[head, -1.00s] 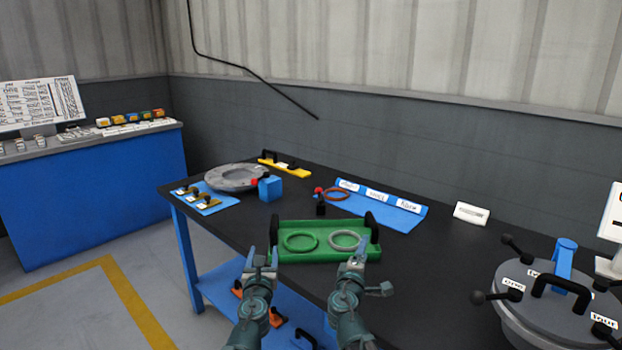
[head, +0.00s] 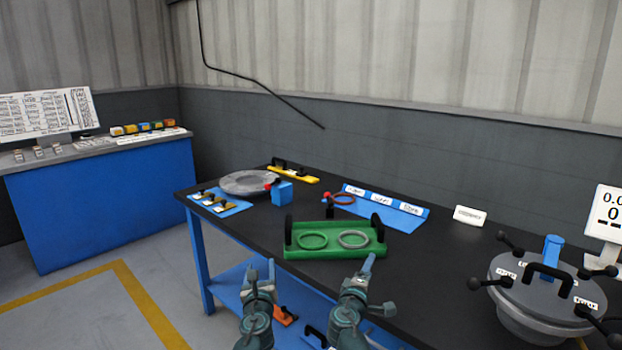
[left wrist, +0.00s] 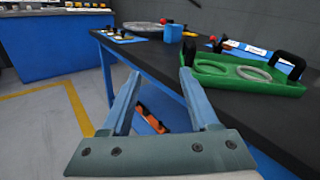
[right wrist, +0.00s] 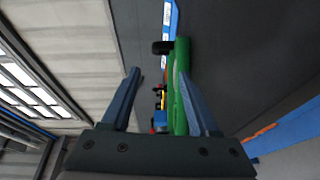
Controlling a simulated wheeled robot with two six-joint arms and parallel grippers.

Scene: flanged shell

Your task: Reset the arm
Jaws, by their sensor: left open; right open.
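My left gripper (head: 261,274) is open and empty, in front of the table's near edge and short of the green tray. Its two fingers stand apart in the left wrist view (left wrist: 158,98). My right gripper (head: 362,270) is open and empty, in front of the green tray's right end. Its fingers also stand apart in the right wrist view (right wrist: 165,95), where the view is turned on its side. The green tray (head: 330,253) lies on the black table with a green ring (head: 312,241) and a grey ring (head: 353,239) in it. Neither gripper visibly holds anything.
A lidded vessel (head: 533,281) with black handles stands at the table's right. A grey flange (head: 247,182), a blue block (head: 282,194) and a blue labelled rack (head: 398,215) are at the back. An orange item (head: 285,315) lies on the lower shelf. Table between tray and vessel is clear.

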